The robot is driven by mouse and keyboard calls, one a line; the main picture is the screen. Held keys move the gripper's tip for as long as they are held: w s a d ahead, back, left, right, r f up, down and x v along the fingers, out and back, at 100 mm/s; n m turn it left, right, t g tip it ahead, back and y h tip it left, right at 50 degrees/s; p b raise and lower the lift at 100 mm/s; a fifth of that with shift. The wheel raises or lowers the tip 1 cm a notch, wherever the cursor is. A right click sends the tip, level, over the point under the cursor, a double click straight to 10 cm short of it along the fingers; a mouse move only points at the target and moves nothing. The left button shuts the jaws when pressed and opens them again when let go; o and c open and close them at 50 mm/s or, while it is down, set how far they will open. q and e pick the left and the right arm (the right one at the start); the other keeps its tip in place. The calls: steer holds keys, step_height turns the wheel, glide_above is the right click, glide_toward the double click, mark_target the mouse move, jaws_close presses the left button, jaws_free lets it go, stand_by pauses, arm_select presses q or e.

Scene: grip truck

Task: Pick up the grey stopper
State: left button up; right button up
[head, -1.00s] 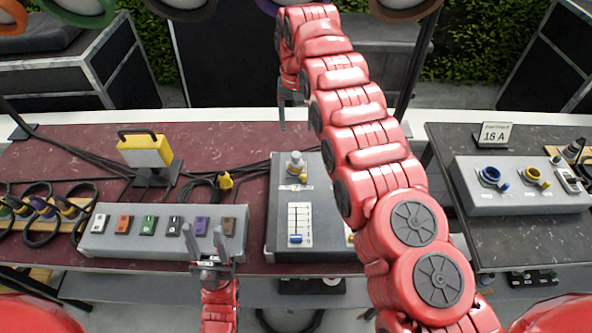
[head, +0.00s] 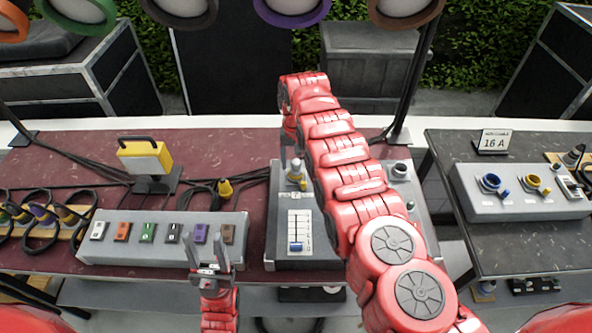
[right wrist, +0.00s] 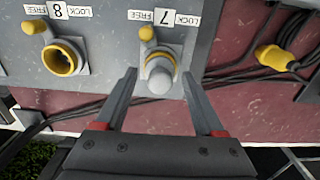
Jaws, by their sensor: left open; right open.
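The grey stopper (right wrist: 160,79) sits in the socket labelled 7 on a grey box, with a yellow ring behind it and a yellow lever (right wrist: 147,34) beside it. In the head view the stopper (head: 295,169) stands upright at the back left of the box. My right gripper (right wrist: 162,103) is open and points down at the stopper, whose tip lies between its fingertips; contact cannot be told. In the head view my right arm hides much of the box. My left gripper (head: 209,250) is open and empty at the front of the switch box (head: 165,249).
Socket 8 (right wrist: 62,58) is empty beside socket 7. The box's top has a slider panel (head: 299,230). A yellow lamp (head: 146,157) and black cables lie to the left, with a yellow connector (right wrist: 277,58) nearby. Another table with a socket box (head: 520,202) stands to the right.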

steer(key=shift+w+f, duration=0.1)
steer(key=shift+f, duration=0.2)
steer(key=shift+r, duration=0.1)
jaws_close()
steer(key=shift+r, duration=0.1)
